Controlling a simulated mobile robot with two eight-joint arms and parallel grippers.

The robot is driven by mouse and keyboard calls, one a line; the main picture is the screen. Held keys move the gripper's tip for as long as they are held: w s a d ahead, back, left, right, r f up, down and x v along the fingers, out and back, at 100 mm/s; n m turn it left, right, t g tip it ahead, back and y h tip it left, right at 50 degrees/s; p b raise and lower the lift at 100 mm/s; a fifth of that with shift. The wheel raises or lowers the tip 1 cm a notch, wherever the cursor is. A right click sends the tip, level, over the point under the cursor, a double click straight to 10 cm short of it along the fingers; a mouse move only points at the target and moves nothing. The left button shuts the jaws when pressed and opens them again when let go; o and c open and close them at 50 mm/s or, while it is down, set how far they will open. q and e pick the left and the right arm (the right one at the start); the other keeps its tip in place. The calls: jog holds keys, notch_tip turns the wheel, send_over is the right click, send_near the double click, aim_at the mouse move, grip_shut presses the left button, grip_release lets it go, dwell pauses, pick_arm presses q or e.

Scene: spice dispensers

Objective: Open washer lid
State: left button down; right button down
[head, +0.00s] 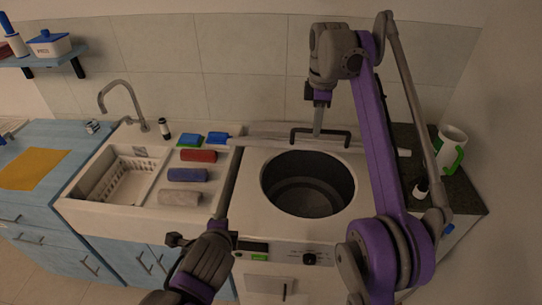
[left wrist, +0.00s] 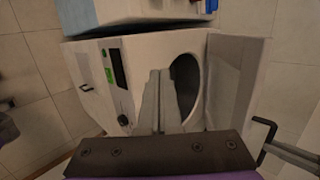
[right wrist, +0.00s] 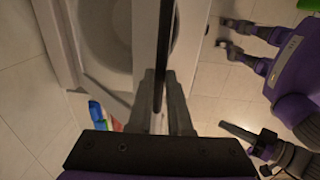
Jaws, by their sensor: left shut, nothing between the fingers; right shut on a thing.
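The white washer (head: 250,215) stands in the middle of the head view, its round dark drum opening (head: 308,184) uncovered. Its lid (head: 270,133) is raised at the back and seen almost edge-on. In the left wrist view the lid (left wrist: 236,75) stands up beside the opening. A dark bar handle (head: 342,139) is on the lid. My right gripper (head: 318,131) is shut on this handle, which runs between its fingers in the right wrist view (right wrist: 162,85). My left gripper (left wrist: 160,75) is shut and empty, near the washer's front and left side.
A sink with a white basket (head: 120,178) is to the left. Rolled towels (head: 188,175) and blue items lie between sink and washer. A white jug with a green handle (head: 451,145) and a small bottle (head: 421,188) stand on the dark counter at right. The tiled wall is close behind.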

jog(key=shift+w+f, duration=0.2)
jog(key=shift+w, duration=0.05)
pick_arm(q)
jog(key=w+d+r+m+t+h, duration=0.1)
jog(key=w+d+r+m+t, duration=0.25)
jog(key=m, duration=0.55)
jog(key=w+d+r+m+t+h, duration=0.1)
jog(key=w+d+r+m, duration=0.25)
jog(key=d+m, duration=0.45)
jog(key=w+a+m, duration=0.1)
jog(key=w+a, duration=0.1)
jog(key=w, duration=0.9)
jog(key=shift+m, duration=0.4)
jog(key=shift+g, duration=0.25)
